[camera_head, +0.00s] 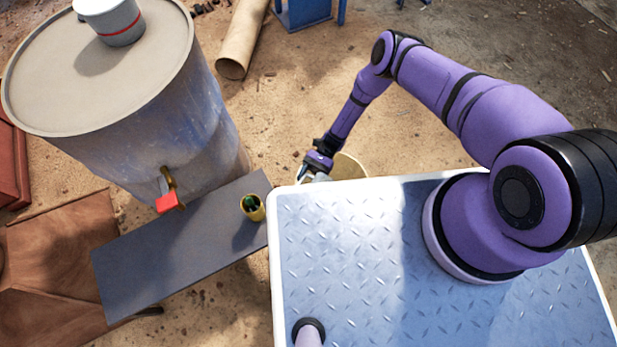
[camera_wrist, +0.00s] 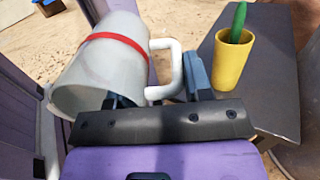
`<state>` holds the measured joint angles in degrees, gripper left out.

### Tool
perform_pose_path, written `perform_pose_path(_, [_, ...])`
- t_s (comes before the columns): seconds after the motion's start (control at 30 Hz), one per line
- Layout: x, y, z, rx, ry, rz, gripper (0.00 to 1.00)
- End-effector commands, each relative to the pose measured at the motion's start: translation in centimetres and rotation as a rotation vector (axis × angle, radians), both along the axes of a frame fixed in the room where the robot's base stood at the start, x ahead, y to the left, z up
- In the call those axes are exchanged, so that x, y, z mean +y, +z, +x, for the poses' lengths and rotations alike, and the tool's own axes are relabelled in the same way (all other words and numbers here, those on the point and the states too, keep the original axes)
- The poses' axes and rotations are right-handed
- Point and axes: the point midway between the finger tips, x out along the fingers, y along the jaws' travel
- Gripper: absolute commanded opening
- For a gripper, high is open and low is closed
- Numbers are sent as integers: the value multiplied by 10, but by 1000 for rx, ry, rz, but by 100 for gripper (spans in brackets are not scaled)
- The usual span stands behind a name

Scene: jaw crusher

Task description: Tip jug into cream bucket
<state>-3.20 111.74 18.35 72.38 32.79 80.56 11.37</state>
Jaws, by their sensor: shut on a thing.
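My gripper (camera_wrist: 155,95) is shut on the white handle of a pale grey jug (camera_wrist: 100,62) with a red band. In the wrist view the jug is tilted, with its wide end toward the lower left. In the head view my gripper (camera_head: 318,165) is low beyond the edge of my platform, and only a little of the jug shows there. A cream rounded thing, likely the cream bucket (camera_head: 350,167), shows just right of my gripper, mostly hidden by the platform edge. I cannot tell whether the jug is over it, and no pouring stream is visible.
A dark bench (camera_head: 170,245) holds a yellow cup (camera_head: 257,212) with a green item in it. A large drum (camera_head: 150,140) with a red-handled tap carries another grey, red-banded container (camera_head: 120,30). A cardboard tube (camera_head: 243,38) lies on sandy ground.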

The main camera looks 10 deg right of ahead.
Motion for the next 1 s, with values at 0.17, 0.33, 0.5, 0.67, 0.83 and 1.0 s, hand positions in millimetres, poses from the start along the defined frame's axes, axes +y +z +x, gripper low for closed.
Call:
perform_pose_path(0.17, [0, 5, 1, -124, 2, -95, 6])
perform_pose_path(0.33, [0, 8, 1, -242, 4, -187, 6])
perform_pose_path(0.5, [0, 10, 0, -359, 2, -279, 6])
perform_pose_path(0.67, [0, 12, 0, -468, 4, -363, 6])
perform_pose_path(0.83, [0, 15, 0, -582, 3, -451, 6])
perform_pose_path(1.0, [0, 17, 0, -694, 3, -540, 6])
